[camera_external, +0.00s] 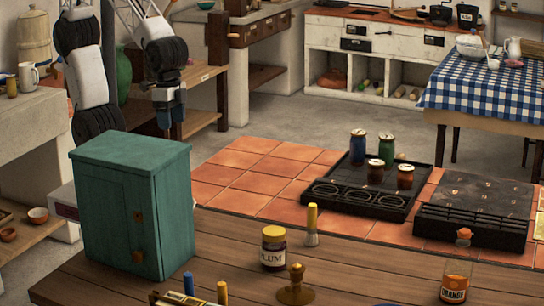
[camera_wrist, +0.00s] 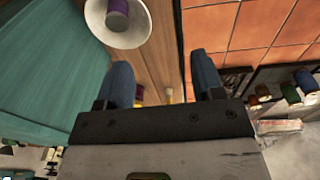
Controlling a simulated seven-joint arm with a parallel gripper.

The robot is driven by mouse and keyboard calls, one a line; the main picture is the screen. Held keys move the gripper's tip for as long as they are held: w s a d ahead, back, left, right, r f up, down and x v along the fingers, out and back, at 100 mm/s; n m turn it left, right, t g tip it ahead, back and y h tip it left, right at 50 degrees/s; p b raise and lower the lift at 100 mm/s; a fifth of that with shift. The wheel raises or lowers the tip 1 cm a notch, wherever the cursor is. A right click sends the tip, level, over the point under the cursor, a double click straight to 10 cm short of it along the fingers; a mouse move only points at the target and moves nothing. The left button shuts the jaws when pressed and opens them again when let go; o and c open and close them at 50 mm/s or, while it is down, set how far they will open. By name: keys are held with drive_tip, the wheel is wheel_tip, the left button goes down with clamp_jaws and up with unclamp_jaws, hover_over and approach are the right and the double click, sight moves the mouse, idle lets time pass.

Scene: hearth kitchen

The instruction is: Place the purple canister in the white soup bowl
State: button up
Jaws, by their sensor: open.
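The white bowl (camera_wrist: 141,30) shows at the top left of the wrist view, cut by the frame edge. The purple canister (camera_wrist: 117,18) appears to be inside it, seen from above near its middle. Neither shows in the external view, where the teal cabinet may hide them. My gripper (camera_wrist: 163,76) is open with nothing between its fingers, apart from the canister and bowl. In the external view my gripper (camera_external: 168,128) hangs pointing down just behind the teal cabinet, its tips partly hidden.
The teal cabinet (camera_external: 120,215) stands on the wooden table (camera_external: 360,270), close to my gripper. A plum jar (camera_external: 273,255), an orange jar (camera_external: 455,282), a yellow-handled brush (camera_external: 312,225) and a wooden candlestick (camera_external: 295,290) stand to its right. A dark rack (camera_external: 350,195) holds several spools.

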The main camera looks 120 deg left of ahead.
drive_tip(key=s+a+r, duration=0.3)
drive_tip(key=s+a, duration=0.2)
drive_tip(key=a, duration=0.2)
drive_tip(key=s+a+r+t, duration=0.1)
drive_tip(key=s+a+r, duration=0.3)
drive_tip(key=s+a, duration=0.2)
drive_tip(key=shift+s+a+r+t, duration=0.2)
drive_tip(key=shift+s+a+t, duration=0.1)
drive_tip(key=shift+a, duration=0.75)
drive_tip(key=shift+o, duration=0.2)
drive_tip(key=shift+w, duration=0.1)
idle(0.7)
